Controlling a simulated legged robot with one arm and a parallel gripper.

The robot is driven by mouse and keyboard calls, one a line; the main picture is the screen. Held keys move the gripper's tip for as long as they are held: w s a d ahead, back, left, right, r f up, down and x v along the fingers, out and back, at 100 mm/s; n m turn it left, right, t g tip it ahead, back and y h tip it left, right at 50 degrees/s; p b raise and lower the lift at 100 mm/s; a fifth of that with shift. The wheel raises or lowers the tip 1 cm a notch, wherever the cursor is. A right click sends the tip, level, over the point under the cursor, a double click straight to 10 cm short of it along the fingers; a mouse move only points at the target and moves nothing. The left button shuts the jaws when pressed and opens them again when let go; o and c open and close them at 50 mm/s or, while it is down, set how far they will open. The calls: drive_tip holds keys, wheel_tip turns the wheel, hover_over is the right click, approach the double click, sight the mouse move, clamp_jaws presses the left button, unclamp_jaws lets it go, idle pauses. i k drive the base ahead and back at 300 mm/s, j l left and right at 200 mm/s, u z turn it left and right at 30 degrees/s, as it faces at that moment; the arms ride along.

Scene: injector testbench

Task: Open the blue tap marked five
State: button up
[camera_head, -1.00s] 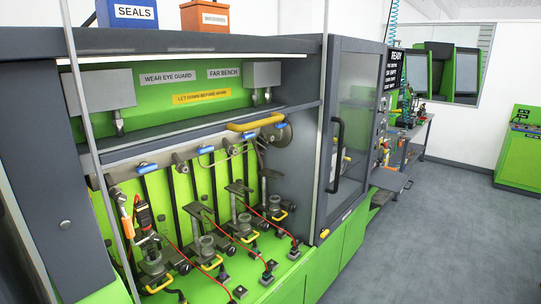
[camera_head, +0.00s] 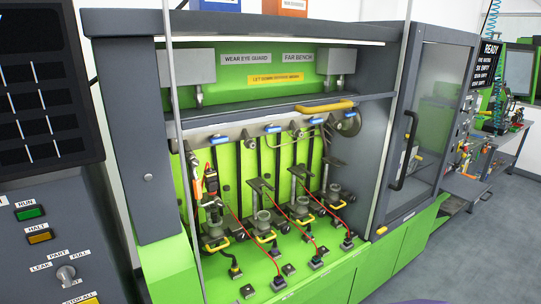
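Three blue tap handles show along the pipe rail inside the test bench: a left one (camera_head: 219,139), a middle one (camera_head: 272,129) and a right one (camera_head: 316,121). Each lies roughly along the rail. I cannot read a number on any of them, so I cannot tell which is marked five. Dark vertical hoses hang below the rail, above several injector stations with yellow handles. My gripper is not in view.
A yellow bar (camera_head: 325,107) juts out above the right tap. A thin grey upright (camera_head: 176,120) crosses the bench's left part. The glazed door (camera_head: 427,125) is at the right. A control panel (camera_head: 60,240) is at the left. Clear floor (camera_head: 480,240) lies right.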

sight(218, 140)
drive_tip(key=l+u, duration=0.45)
drive_tip(key=l, duration=0.65)
drive_tip(key=l+u, duration=0.45)
drive_tip(key=l, duration=0.7)
drive_tip(key=k+l, duration=0.1)
drive_tip(key=l, duration=0.85)
drive_tip(key=k+l, duration=0.15)
drive_tip(key=l, duration=0.35)
drive_tip(key=k+l, duration=0.1)
drive_tip(key=l, duration=0.4)
drive_tip(key=i+j+u, duration=0.2)
drive_tip(key=u, duration=0.15)
drive_tip(key=i+j+u, duration=0.2)
drive_tip(key=u, duration=0.15)
drive_tip(key=i+j+u, duration=0.3)
drive_tip(key=k+l, duration=0.1)
